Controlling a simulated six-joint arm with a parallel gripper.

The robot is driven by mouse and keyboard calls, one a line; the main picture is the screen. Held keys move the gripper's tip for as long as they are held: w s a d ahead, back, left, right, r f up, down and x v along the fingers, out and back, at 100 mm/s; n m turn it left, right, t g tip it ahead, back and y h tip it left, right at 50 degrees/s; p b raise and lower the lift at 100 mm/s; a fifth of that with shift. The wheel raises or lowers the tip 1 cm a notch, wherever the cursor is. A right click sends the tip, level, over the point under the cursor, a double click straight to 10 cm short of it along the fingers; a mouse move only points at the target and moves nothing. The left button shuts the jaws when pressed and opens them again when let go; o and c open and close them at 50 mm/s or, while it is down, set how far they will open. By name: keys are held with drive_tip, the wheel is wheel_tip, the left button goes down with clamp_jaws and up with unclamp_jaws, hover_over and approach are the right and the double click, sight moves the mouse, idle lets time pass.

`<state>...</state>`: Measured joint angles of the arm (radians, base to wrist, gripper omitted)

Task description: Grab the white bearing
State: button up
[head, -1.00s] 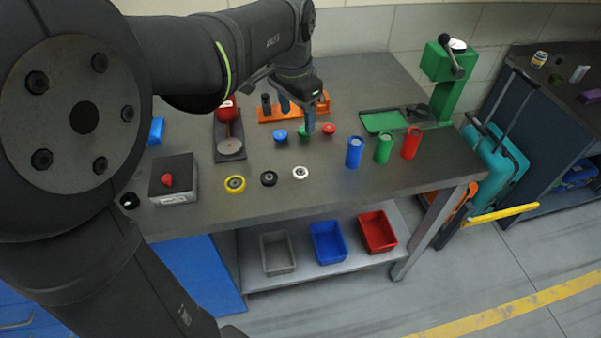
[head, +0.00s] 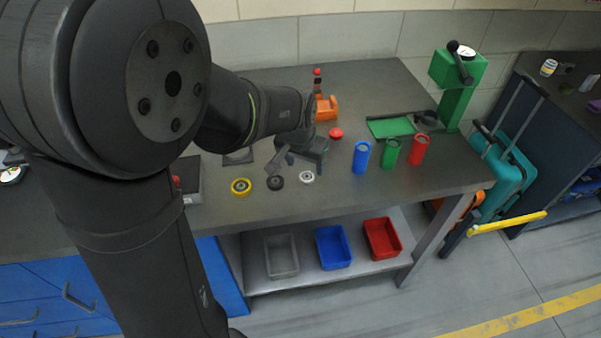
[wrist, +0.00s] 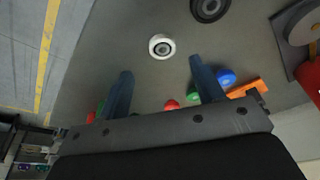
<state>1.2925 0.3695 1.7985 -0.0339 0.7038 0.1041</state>
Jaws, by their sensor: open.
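The white bearing (head: 307,177) lies flat on the dark bench top, at the right end of a short row with a black bearing (head: 276,182) and a yellow bearing (head: 241,187). In the wrist view the white bearing (wrist: 162,47) is a white ring with a dark centre, ahead of the fingertips and between their lines. My gripper (head: 297,168) is open and empty, above the bench close to the white bearing. In the wrist view my gripper (wrist: 158,68) shows both fingers apart, with nothing between the tips. The black bearing (wrist: 210,6) is cut by the top edge there.
Blue (head: 361,157), green (head: 391,151) and red (head: 420,147) cylinders stand right of the bearings. A red knob (head: 336,133) lies behind. Grey (head: 281,256), blue (head: 333,247) and red (head: 382,238) bins sit on the lower shelf. A green press (head: 456,90) stands at the back right.

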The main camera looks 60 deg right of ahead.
sight(307, 176)
drive_tip(key=shift+x, duration=3.2)
drive_tip(key=shift+w, duration=0.2)
drive_tip(key=shift+c, duration=0.2)
drive_tip(key=c, duration=1.1)
